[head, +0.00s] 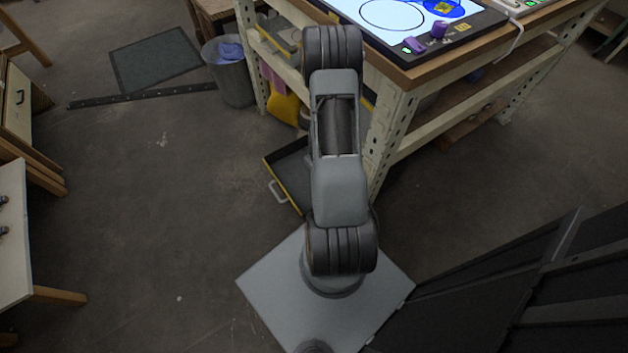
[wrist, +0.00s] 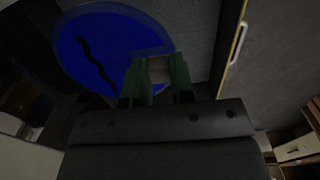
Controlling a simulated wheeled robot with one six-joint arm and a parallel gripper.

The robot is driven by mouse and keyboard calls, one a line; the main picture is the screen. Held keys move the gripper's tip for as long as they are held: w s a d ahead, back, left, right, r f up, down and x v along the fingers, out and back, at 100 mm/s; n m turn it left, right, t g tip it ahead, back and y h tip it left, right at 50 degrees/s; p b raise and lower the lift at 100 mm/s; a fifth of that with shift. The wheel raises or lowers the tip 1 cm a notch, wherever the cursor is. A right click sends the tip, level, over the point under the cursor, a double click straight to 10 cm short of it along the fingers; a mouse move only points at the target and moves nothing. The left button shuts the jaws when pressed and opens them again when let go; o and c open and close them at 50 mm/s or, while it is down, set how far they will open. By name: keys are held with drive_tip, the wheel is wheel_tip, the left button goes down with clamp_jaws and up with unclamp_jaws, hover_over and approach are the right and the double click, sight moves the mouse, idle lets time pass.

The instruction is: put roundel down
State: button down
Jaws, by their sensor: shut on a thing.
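The roundel (wrist: 122,38) is a deep blue disc with a black wavy line and a paler rim, at the upper left of the wrist view. My gripper (wrist: 157,72), with green finger pads, is shut on the roundel near its right edge. The disc extends to the left of the fingers. In the head view my arm rises over the base, and neither the gripper nor the held roundel can be made out.
A lit panel (head: 350,8) with a black circle outline lies on the workbench (head: 425,75). A blue disc (head: 455,10) with a yellow patch is on the panel's right. Purple pieces (head: 414,45) sit at its front edge. An open drawer (head: 290,172) and a bin (head: 232,80) are below.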

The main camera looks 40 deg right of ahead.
drive_tip(key=shift+s+d+f, duration=0.15)
drive_tip(key=shift+s+f, duration=0.15)
drive_tip(key=shift+f, duration=0.35)
drive_tip(key=shift+w+f+b, duration=0.15)
drive_tip(key=shift+f+b, duration=0.15)
drive_tip(key=shift+b, duration=0.1)
drive_tip(key=b, duration=0.3)
approach(295, 178)
drive_tip(key=s+r, duration=0.1)
drive_tip(key=s, duration=0.3)
drive_tip(key=w+f+b, duration=0.2)
drive_tip(key=w+f, duration=0.1)
drive_tip(key=shift+w+d+f, duration=0.1)
drive_tip(key=shift+f, duration=0.2)
drive_tip(key=shift+w+f, duration=0.15)
drive_tip(key=shift+f, duration=0.1)
drive_tip(key=shift+w+f+b, duration=0.2)
drive_tip(key=shift+f+b, duration=0.9)
drive_tip(key=shift+f, duration=0.55)
